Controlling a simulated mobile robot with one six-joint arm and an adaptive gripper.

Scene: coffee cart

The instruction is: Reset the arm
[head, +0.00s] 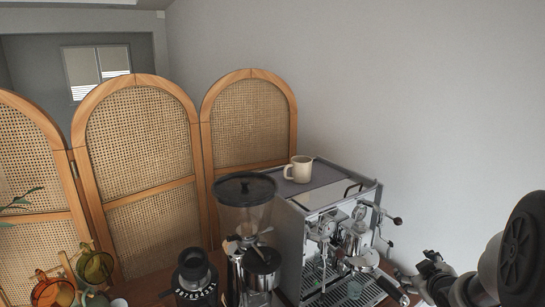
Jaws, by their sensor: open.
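My arm enters at the lower right, close to the camera. My gripper (420,279) is dark and small in this view, just right of the espresso machine (331,217). It is open, and I see nothing held in it. A black portafilter handle (391,290) sticks out from the machine a little to the left of my gripper. I cannot tell how far apart the two are in depth.
A cream mug (298,169) stands on the machine's top. A coffee grinder (245,205) and a black dial-ringed device (195,275) stand left of it. Coloured glass cups (95,265) sit at the lower left. A rattan screen (143,140) stands behind. The air above my gripper is clear.

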